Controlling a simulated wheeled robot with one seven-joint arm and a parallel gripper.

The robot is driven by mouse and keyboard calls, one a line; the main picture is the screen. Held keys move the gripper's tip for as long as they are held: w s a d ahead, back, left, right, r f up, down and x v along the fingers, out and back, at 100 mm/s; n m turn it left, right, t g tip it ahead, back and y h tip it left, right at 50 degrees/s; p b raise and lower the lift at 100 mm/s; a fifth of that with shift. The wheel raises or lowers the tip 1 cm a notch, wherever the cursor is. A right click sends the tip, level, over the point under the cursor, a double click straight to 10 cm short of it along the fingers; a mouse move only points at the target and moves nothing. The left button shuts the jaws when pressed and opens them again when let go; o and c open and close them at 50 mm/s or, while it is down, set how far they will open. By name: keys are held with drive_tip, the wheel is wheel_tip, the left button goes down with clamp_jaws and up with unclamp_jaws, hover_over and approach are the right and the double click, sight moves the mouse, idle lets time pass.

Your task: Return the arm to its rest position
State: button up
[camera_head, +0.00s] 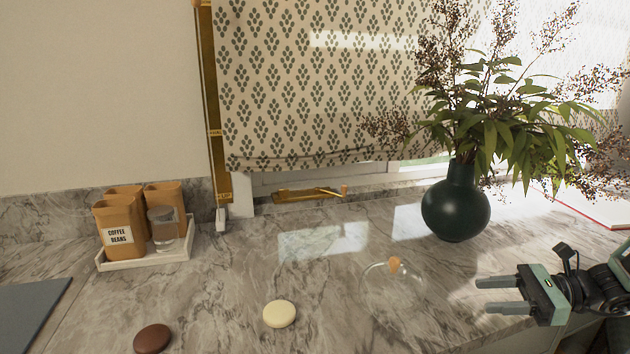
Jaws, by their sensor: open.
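My gripper (497,296) is at the right edge of the head view, above the front right part of the counter. Its two fingers point left and stand apart, with nothing between them. My arm runs out of view to the right. A clear glass piece (391,290) with an orange knob sits on the counter to the left of the fingertips, apart from them.
A dark green vase (456,208) with tall leafy stems stands behind my gripper. A cream disc (279,314) and a brown disc (152,339) lie at the front. A white tray (146,256) holds orange canisters at left.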

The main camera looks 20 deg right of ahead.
drive_tip(key=a+r+n+g+h, duration=0.1)
drive_tip(key=a+n+g+h, duration=0.4)
drive_tip(key=a+n+g, duration=1.1)
drive_tip(key=s+a+r+n+t+h, duration=0.2)
drive_tip(key=s+a+n+t+h, duration=0.1)
drive_tip(key=a+n, duration=0.4)
drive_tip(key=s+a+r+n+t+h, duration=0.3)
drive_tip(key=s+a+n, duration=0.4)
drive_tip(key=a, duration=0.4)
drive_tip(key=shift+s+a+n+t+h, duration=0.25)
drive_tip(key=shift+n+t+h, duration=0.25)
drive_tip(key=shift+t+h, duration=0.45)
